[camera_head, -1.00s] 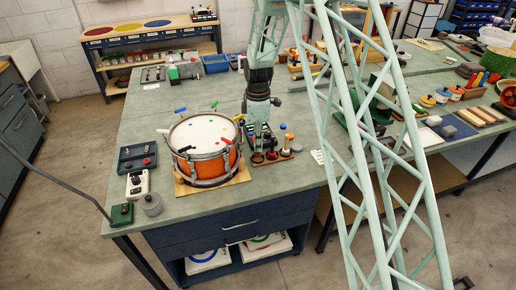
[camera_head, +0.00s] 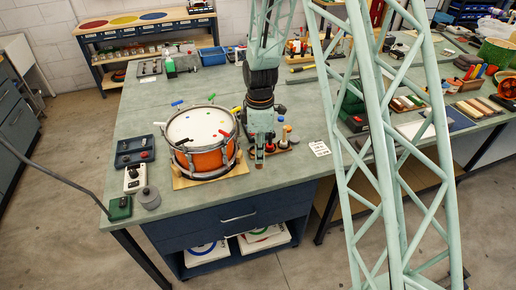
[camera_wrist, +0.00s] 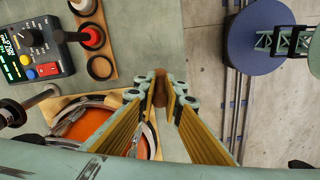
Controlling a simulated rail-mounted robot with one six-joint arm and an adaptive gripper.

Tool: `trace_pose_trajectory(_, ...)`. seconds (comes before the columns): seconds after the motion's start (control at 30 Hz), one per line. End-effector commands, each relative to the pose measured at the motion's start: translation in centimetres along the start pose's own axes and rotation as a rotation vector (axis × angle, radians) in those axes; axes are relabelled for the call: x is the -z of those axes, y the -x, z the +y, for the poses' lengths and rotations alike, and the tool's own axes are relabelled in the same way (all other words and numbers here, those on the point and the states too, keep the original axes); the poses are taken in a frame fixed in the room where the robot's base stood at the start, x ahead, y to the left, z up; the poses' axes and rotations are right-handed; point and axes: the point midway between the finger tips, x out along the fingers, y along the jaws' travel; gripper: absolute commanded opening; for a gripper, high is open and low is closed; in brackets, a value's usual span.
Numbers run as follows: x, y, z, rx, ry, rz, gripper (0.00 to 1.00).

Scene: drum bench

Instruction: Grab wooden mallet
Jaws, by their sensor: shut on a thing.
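My gripper (camera_head: 259,161) is over the bench's front edge, just right of the orange drum. In the wrist view its fingers (camera_wrist: 161,96) are closed around a brown wooden piece (camera_wrist: 160,86), most likely part of the wooden mallet. Only a small part of that piece shows between the fingertips; the rest is hidden by the fingers. In the head view a small brown bit (camera_head: 259,153) shows at the fingertips. The wooden holder board (camera_wrist: 104,88), with black rings and knobbed pieces, lies beside the gripper, apart from it in the wrist view.
The orange drum (camera_head: 203,157) with a white head stands close left of my gripper. A control box with coloured buttons (camera_wrist: 33,52) is near the holder. A dark tray (camera_head: 135,151) lies further left.

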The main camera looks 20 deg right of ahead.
Motion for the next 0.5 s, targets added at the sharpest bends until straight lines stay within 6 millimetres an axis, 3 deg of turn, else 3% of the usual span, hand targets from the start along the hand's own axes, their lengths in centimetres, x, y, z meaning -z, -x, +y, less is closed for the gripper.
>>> trace_pose_trajectory(0.2, -0.1, 0.2, -2.1, -0.001, 0.000, 0.000, 0.00)
trace_pose_trajectory(0.5, -0.2, 0.3, -3.0, 0.000, 0.000, 0.000, 0.00)
